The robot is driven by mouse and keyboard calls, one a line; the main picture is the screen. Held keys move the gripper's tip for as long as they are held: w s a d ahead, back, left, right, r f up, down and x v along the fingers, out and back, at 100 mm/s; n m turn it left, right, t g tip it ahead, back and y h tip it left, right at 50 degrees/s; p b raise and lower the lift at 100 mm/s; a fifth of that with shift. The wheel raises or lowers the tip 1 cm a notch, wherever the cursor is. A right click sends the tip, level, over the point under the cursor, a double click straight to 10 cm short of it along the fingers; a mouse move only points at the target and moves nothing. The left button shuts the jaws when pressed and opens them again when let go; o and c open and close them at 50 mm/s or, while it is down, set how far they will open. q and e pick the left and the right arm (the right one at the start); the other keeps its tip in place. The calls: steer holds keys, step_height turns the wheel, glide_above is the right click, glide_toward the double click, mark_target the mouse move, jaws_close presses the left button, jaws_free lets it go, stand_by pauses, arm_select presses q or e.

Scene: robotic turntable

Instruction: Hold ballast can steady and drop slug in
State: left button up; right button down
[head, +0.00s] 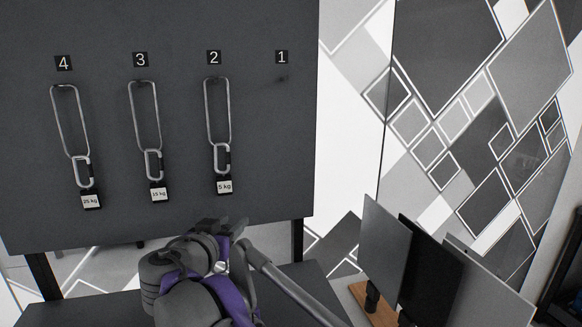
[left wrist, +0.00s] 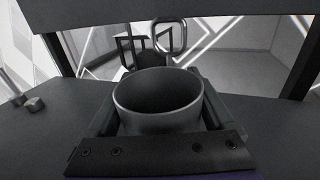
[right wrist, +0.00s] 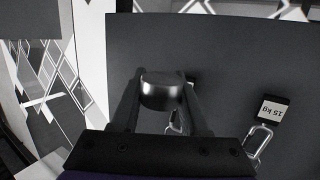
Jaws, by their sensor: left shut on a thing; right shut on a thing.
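In the left wrist view my left gripper (left wrist: 160,85) is shut on the ballast can (left wrist: 158,122), a dark grey open-topped cylinder seen from above one side. Its inside is dark and I cannot see the bottom. In the right wrist view my right gripper (right wrist: 160,75) is shut on the slug (right wrist: 160,93), a short shiny metal cylinder between the fingers. In the head view the right gripper (head: 214,224) is low in front of the board, and the slug is hidden there. The can and left gripper cannot be made out in the head view.
A dark board (head: 110,215) carries hooks numbered 1 to 4; hooks 2, 3 and 4 hold hanging loops with weight tags, and hook 1 is bare. Upright panels (head: 385,240) stand at the right.

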steer(key=shift+s+d+r+m+h, duration=0.25)
steer(key=shift+s+r+m+h, duration=0.25)
steer(key=shift+s+r+h, duration=0.35)
steer(key=shift+s+d+f, duration=0.15)
steer(key=shift+s, duration=0.1)
steer(key=shift+f, duration=2.9)
steer(key=shift+c, duration=1.7)
jaws_free()
step_height(320, 180, up, 10)
